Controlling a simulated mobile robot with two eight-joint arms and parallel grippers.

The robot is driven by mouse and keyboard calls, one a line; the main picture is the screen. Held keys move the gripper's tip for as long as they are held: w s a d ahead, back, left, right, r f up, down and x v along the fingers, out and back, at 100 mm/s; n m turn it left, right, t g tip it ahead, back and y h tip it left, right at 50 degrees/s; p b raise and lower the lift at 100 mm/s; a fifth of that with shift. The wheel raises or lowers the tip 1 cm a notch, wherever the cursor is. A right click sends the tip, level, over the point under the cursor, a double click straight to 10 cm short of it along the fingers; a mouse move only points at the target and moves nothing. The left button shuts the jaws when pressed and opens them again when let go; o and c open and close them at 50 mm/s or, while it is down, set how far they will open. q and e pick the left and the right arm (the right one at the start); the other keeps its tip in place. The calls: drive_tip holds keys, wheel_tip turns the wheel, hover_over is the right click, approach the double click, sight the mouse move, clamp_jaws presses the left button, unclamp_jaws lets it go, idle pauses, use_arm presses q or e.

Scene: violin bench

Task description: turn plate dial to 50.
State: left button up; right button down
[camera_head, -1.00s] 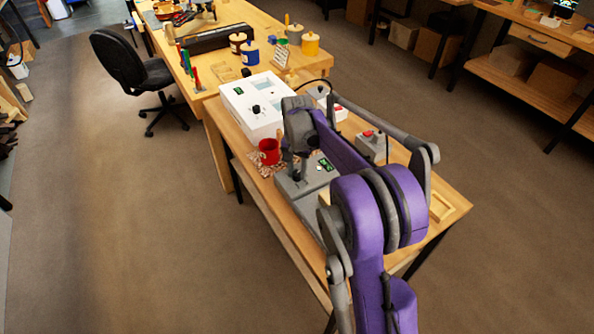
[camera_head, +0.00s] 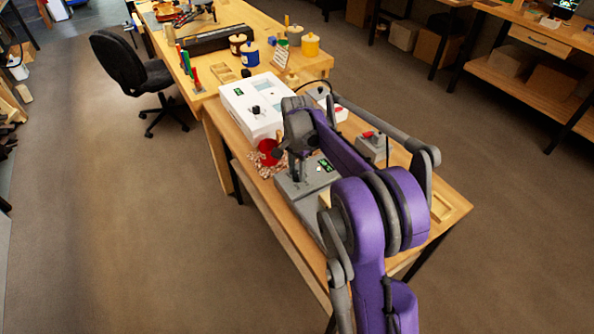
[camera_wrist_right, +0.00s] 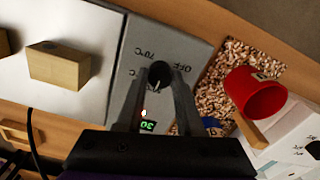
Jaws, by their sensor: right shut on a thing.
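The grey hot plate box (camera_head: 286,187) stands on the near bench, with a small green-lit display (camera_head: 326,164). In the right wrist view its grey panel (camera_wrist_right: 170,35) carries printed temperature marks and OFF around a dark round dial (camera_wrist_right: 158,73). The display (camera_wrist_right: 148,126) appears upside down there and seems to read 30. My right gripper (camera_wrist_right: 158,82) is shut on the dial, one finger on each side. In the head view my right gripper (camera_head: 297,174) reaches down to the box, and the dial is hidden. My left gripper is not in view.
A wooden block (camera_wrist_right: 60,66) lies on the pale top. A white box (camera_head: 252,105) with a black knob stands behind, and a grey box with a red switch (camera_head: 370,146) to the right.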

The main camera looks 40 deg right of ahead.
sight(297, 174)
drive_tip(key=c, duration=0.5)
unclamp_jaws()
drive_tip(key=shift+c, duration=0.2)
drive_tip(key=shift+r, duration=0.1)
wheel_tip(297, 174, up, 11)
drive_tip(key=shift+p, duration=0.35)
drive_tip(key=shift+f, duration=0.2)
